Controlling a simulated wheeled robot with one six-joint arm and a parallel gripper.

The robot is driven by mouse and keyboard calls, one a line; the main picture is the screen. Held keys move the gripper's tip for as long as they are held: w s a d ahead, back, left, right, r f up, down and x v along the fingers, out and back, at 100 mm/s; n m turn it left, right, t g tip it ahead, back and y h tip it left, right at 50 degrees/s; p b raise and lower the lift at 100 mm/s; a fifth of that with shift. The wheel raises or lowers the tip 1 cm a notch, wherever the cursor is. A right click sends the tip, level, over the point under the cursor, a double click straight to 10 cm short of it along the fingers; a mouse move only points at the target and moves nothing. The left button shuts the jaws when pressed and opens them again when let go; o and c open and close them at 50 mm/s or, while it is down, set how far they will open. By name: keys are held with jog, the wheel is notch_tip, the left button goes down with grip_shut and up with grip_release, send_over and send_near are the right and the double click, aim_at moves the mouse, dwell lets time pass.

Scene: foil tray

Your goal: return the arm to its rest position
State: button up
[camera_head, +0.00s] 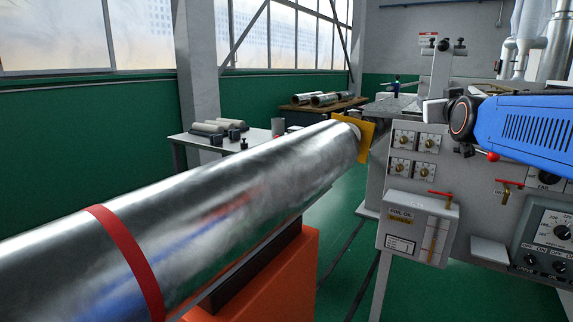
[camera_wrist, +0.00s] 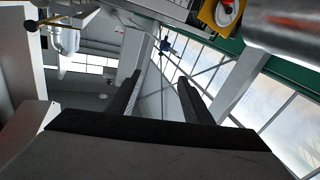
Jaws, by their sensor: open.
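In the wrist view, the two dark fingers of my gripper (camera_wrist: 162,78) stand well apart with nothing between them. The gripper is open and empty, and it touches nothing that I can see. In the head view, a blue arm body (camera_head: 530,130), which looks like my own arm, reaches in from the right edge in front of the grey machine. Its fingers cannot be made out there. The large shiny foil roll (camera_head: 215,200) lies to the left, apart from the arm. The roll also shows at the top right of the wrist view (camera_wrist: 285,22).
The roll has a red band (camera_head: 128,262), an orange support (camera_head: 270,275) and a yellow plate (camera_head: 367,140) at its far end. The grey machine (camera_head: 405,180) with dials and red-handled valves fills the right. A table (camera_head: 185,140) stands behind the roll. Green floor shows between.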

jog(key=s+a+f+g+y, duration=0.2)
jog(key=s+a+f+g, duration=0.15)
jog(key=s+f, duration=0.55)
jog(key=s+a+f+g+y, duration=0.1)
jog(key=s+a+f+g, duration=0.3)
jog(key=f, duration=0.8)
jog(key=s+a+f+g, duration=0.2)
jog(key=s+f, duration=0.7)
jog(key=s, duration=0.2)
jog(key=s+a+f+g, duration=0.2)
jog(key=s+f+g, duration=0.1)
jog(key=s+f, duration=0.6)
jog(key=shift+s+a+f+n+g+y, duration=0.3)
jog(key=shift+s+g+y, duration=0.1)
jog(key=shift+s, duration=0.75)
jog(key=shift+c, duration=0.7)
